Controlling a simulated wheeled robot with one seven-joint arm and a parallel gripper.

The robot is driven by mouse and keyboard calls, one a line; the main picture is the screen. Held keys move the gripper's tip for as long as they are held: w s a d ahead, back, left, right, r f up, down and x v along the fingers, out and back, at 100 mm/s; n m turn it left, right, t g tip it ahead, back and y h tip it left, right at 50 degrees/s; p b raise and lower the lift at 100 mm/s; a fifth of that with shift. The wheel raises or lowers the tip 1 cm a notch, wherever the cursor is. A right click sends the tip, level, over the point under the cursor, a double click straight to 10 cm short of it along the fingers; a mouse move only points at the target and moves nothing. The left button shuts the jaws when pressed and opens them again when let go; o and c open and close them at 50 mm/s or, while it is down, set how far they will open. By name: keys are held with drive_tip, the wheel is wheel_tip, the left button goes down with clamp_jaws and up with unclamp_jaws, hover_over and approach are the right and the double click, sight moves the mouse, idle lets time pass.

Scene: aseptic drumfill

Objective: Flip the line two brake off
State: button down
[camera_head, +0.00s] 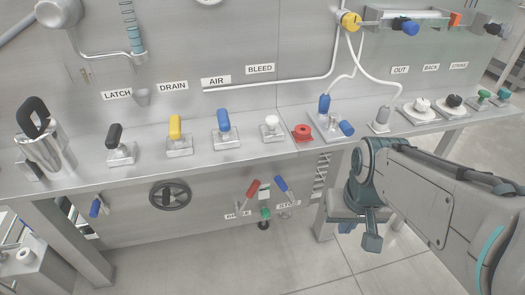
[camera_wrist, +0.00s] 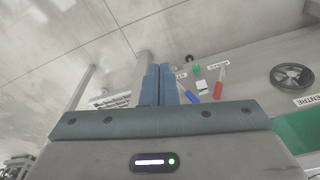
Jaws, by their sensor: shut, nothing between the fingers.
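Below the bench front, a red-handled lever (camera_head: 249,193) and a blue-handled lever (camera_head: 284,187) sit side by side, each with a small label too small to read surely. I cannot tell which one is the line two brake. In the wrist view the red lever (camera_wrist: 219,84) and the blue lever (camera_wrist: 189,95) lie to the right of the fingers. My gripper (camera_head: 372,241) is to the right of these levers, pointing down and apart from them. Its fingers (camera_wrist: 159,84) are shut together and empty.
A black handwheel (camera_head: 170,195) is on the panel to the left. The metal bench (camera_head: 75,180) carries several upright handles, a red knob (camera_head: 302,132) and hoses. The floor in front is clear.

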drive_tip(key=shift+f, duration=0.1)
drive_tip(key=w+a+f+m+g+y+b, duration=0.1)
drive_tip(key=w+a+f+g+y+b, duration=0.15)
drive_tip(key=w+a+f+y, duration=0.45)
drive_tip(key=w+a+f+m+g+y+b, duration=0.1)
drive_tip(key=w+a+f+g+y+b, duration=0.15)
drive_tip(key=w+a+f+y, duration=0.55)
drive_tip(key=w+d+f+m+t+b, duration=0.1)
drive_tip(key=w+d+f+m+t, duration=0.1)
drive_tip(key=f+t, duration=0.4)
drive_tip(key=w+d+f+m+t+b, duration=0.2)
drive_tip(key=w+f+m+t, duration=0.3)
drive_tip(key=f, duration=0.4)
drive_tip(key=w+d+f+m+t+b, duration=0.1)
drive_tip(key=w+d+f+m+t, duration=0.2)
drive_tip(key=f, duration=0.5)
drive_tip(key=w+d+t, duration=0.1)
drive_tip(key=w+t, duration=0.1)
drive_tip(key=t, duration=0.1)
drive_tip(key=shift+w+m+t, duration=0.3)
drive_tip(key=shift+m, duration=0.1)
drive_tip(key=shift+r, duration=0.1)
